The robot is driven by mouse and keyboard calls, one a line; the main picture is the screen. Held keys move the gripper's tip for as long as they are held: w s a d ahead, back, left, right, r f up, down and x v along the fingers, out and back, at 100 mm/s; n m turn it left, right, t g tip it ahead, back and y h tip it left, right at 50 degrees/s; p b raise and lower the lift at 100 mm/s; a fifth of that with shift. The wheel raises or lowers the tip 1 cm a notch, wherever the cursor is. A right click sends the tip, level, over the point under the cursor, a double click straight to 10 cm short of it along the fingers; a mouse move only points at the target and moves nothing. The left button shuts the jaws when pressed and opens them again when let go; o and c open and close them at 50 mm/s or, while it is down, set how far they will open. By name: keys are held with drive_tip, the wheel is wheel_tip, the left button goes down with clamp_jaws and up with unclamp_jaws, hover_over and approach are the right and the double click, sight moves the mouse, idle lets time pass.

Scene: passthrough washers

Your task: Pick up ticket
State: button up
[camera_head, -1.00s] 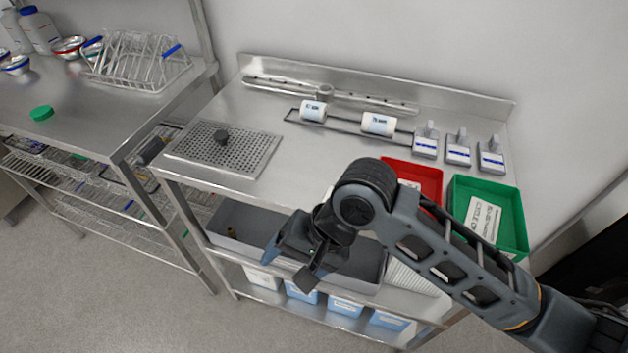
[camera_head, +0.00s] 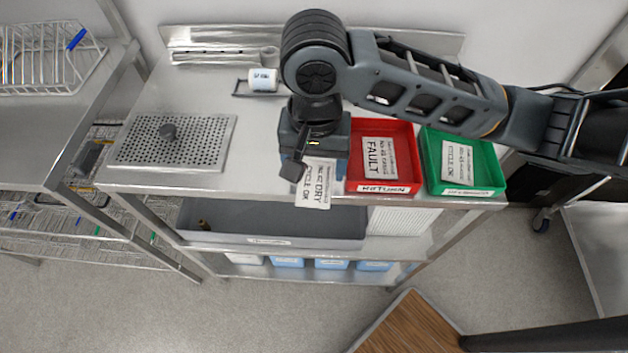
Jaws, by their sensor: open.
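A white ticket (camera_head: 316,186) with black print, "DRY" and "CYCLE OK" among its words, shows just below my gripper at the front edge of the steel table. Its lower part reaches past the edge, and its upper end is partly hidden by my gripper. My gripper (camera_head: 303,165) is open, right over the ticket's upper end. I cannot tell whether the fingers touch it. A "FAULT" ticket (camera_head: 380,158) lies in the red tray (camera_head: 408,180), and another printed ticket (camera_head: 457,162) lies in the green tray (camera_head: 493,180).
The red tray stands close to the right of my gripper. A perforated plate (camera_head: 200,150) with a dark knob lies at the left of the table. A white roll (camera_head: 262,80) lies near the back. A grey bin (camera_head: 215,222) sits on the shelf below. Table between plate and gripper is clear.

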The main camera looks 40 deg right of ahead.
drive_tip(key=shift+f, duration=1.45)
drive_tip(key=shift+c, duration=0.2)
drive_tip(key=c, duration=0.8)
drive_tip(key=shift+r, duration=0.15)
drive_tip(key=shift+r, duration=0.6)
drive_tip(key=r, duration=0.3)
drive_tip(key=shift+s+d, duration=0.2)
drive_tip(key=shift+d, duration=0.1)
drive_tip(key=s+d+r, duration=0.1)
drive_tip(key=d+r, duration=0.1)
drive_tip(key=d, duration=0.1)
drive_tip(key=s+d+r+p, duration=0.1)
drive_tip(key=s+d+r, duration=0.1)
drive_tip(key=d, duration=0.1)
drive_tip(key=s+d+r, duration=0.2)
drive_tip(key=d, duration=0.1)
drive_tip(key=shift+s+d+r, duration=0.15)
drive_tip(key=shift+d+r, duration=0.15)
